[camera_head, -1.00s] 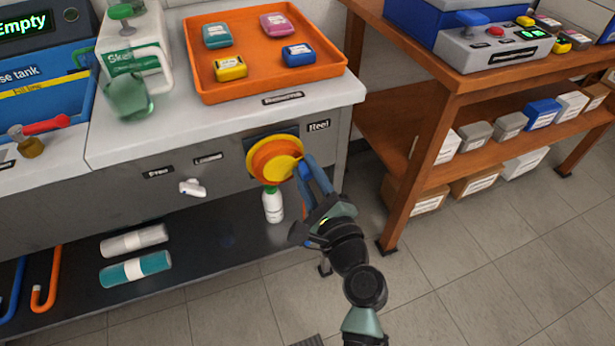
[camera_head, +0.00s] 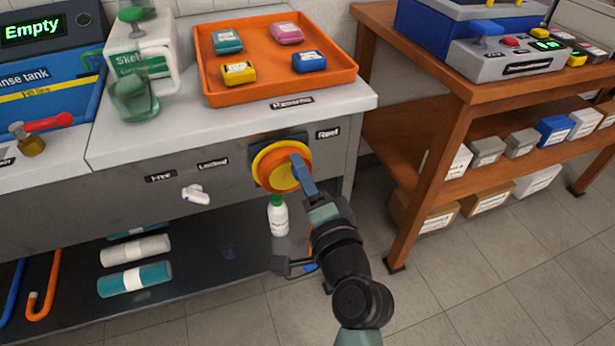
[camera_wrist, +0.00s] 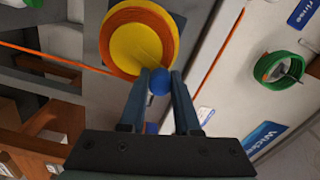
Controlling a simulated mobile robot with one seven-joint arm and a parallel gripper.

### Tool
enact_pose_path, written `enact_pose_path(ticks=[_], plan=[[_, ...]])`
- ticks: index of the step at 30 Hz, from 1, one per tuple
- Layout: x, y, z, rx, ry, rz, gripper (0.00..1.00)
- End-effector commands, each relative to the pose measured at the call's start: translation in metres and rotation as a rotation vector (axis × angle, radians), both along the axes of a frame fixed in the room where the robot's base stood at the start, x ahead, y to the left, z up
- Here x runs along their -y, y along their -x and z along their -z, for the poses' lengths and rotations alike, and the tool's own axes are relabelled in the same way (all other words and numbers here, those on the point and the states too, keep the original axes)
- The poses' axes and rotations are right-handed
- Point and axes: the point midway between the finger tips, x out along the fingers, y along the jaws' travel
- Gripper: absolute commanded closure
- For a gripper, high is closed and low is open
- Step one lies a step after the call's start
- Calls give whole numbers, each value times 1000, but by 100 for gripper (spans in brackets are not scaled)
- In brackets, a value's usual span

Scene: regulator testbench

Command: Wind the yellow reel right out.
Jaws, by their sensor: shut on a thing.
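The yellow reel (camera_head: 281,177), with an orange band wound around it, is mounted on the bench's front panel under the "Reel" label. In the wrist view the reel (camera_wrist: 132,42) shows its yellow face, and a thin orange line (camera_wrist: 55,61) runs from it to the left edge. A round blue knob (camera_wrist: 159,82) sits at the reel's rim. My gripper (camera_wrist: 158,80) is shut on this knob, one finger on each side. In the head view my gripper (camera_head: 300,164) reaches the reel's face from below right and hides the knob.
A white lever (camera_head: 196,194) is on the panel below the "Free" and "Locked" labels. A white bottle (camera_head: 278,217) stands under the reel. An orange tray (camera_head: 285,93) rests on the bench above. A wooden shelf table (camera_head: 455,130) stands to the right, with clear floor before it.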

Motion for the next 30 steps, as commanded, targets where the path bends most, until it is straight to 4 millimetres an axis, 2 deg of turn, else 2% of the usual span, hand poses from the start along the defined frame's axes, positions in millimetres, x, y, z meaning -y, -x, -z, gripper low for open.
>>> enact_pose_path(ticks=[6, 15, 30], plan=[[-7, 2, 0, 46, 174, -1, 100], [-13, 4, -2, 89, 335, 0, 100], [-16, 4, -2, 104, 402, 0, 100]])
